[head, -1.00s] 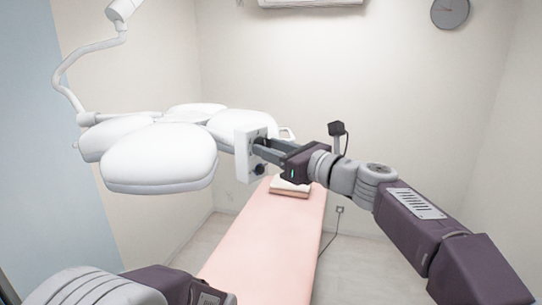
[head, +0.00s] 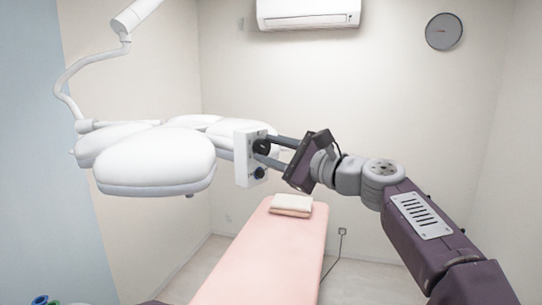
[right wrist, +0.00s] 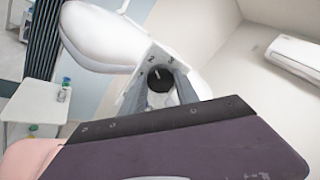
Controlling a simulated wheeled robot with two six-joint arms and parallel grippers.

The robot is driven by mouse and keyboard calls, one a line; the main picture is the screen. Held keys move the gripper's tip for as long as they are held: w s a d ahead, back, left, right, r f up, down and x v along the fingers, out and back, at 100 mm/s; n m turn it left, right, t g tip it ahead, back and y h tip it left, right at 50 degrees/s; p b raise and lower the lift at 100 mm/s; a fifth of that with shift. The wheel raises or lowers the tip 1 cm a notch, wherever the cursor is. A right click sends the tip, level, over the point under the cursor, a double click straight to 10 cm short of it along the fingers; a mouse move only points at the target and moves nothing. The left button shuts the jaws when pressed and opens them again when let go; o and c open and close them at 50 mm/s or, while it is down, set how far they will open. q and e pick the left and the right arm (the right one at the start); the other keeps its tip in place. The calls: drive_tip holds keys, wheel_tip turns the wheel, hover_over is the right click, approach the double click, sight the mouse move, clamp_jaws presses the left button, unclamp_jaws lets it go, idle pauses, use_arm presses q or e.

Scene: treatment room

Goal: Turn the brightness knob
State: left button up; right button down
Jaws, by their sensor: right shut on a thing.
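A white control panel (head: 243,160) is on the right side of the white surgical lamp (head: 160,160) in the head view. It carries an upper black knob (head: 262,147) and a lower dark knob (head: 258,173). My right gripper (head: 263,150) is shut on the upper knob, one finger above it and one below. The right wrist view shows this knob (right wrist: 160,78) between the two fingers, with a pale pointer line and printed numbers around it. I cannot read which knob is for brightness. My left gripper is out of view.
A pink treatment bed (head: 265,250) with a folded towel (head: 291,205) lies below the lamp. An air conditioner (head: 308,14) and a clock (head: 444,31) are on the walls. A white cart (right wrist: 30,110) shows in the right wrist view.

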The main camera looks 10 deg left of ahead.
drive_tip(key=shift+n, duration=0.3)
idle(0.4)
drive_tip(key=c, duration=0.9)
unclamp_jaws()
drive_tip(key=shift+s+d+f+b, duration=0.2)
drive_tip(key=shift+s+d+b, duration=0.1)
drive_tip(key=shift+d+b, duration=0.35)
drive_tip(key=shift+s+d+f+b, duration=0.2)
drive_tip(key=shift+s+d+b, duration=0.05)
drive_tip(key=shift+d+b, duration=0.3)
drive_tip(key=b+v, duration=0.2)
drive_tip(key=v, duration=0.4)
drive_tip(key=shift+r, duration=0.25)
drive_tip(key=shift+d, duration=0.1)
